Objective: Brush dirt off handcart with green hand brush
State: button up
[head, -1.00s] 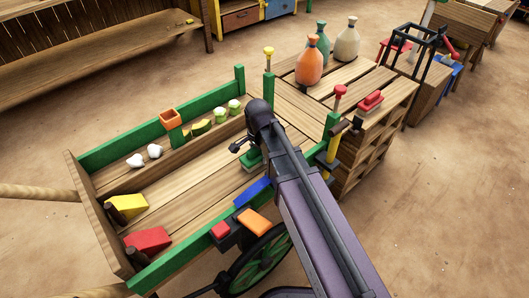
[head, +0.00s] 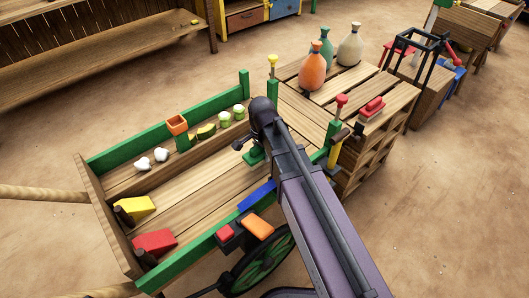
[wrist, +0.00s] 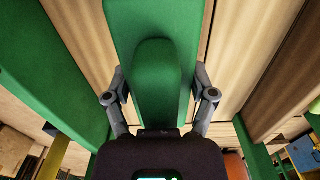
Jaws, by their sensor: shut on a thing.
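The handcart (head: 170,200) is a wooden bed with green side rails, on the left of the head view. The green hand brush (head: 254,156) is over the right end of its bed, mostly hidden by my arm. My gripper (wrist: 160,96) is shut on the brush, with a finger on each side of its green handle (wrist: 155,70) in the wrist view. The brush's bristles are hidden, so I cannot tell whether they touch the boards. I cannot make out distinct dirt on the bed.
A yellow block (head: 136,206) and a red block (head: 154,242) lie at the cart's left end. White lumps, an orange pot (head: 177,124) and green-white pieces line the far side. Crates (head: 365,150) with bottles and a red brush (head: 372,106) stand right. The middle bed is clear.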

jog(key=shift+r+p, duration=0.85)
jog(key=shift+r, duration=0.3)
jog(key=shift+r+p, duration=1.5)
jog(key=shift+r, duration=0.1)
notch_tip(320, 180, up, 40)
jog(key=p, duration=4)
